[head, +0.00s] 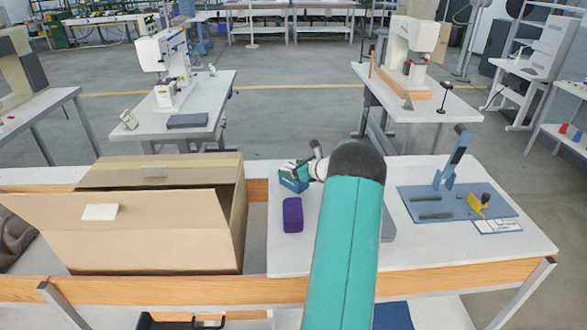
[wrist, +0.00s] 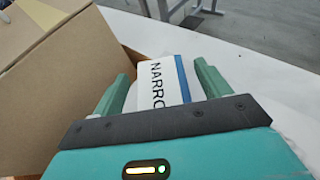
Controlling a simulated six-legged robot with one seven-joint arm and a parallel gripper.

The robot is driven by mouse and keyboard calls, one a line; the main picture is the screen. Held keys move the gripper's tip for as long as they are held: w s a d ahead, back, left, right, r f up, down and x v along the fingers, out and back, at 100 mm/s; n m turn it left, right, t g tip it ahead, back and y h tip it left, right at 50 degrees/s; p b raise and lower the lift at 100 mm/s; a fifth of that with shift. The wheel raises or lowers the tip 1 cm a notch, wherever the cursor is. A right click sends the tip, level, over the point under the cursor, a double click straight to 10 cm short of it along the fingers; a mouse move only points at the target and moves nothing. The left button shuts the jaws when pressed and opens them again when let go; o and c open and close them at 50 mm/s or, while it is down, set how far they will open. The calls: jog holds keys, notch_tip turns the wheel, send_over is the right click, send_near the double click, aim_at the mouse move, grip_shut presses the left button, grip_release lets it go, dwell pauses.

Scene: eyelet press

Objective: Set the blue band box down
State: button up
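The blue band box (wrist: 158,85) is white with a blue stripe and dark letters that read "NARRO" in the wrist view.
A purple box (head: 292,215) stands just in front of the blue band box. An open cardboard carton (head: 130,235) is at the left. A blue press base (head: 430,205) with a lever is on the right. Bare tabletop lies in front of the press.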

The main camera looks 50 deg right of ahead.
jog(key=shift+r, duration=0.1)
jog(key=shift+s+r, duration=0.15)
jog(key=shift+s, duration=0.1)
jog(key=v, duration=1.1)
jog(key=shift+s, duration=0.2)
dwell(0.8)
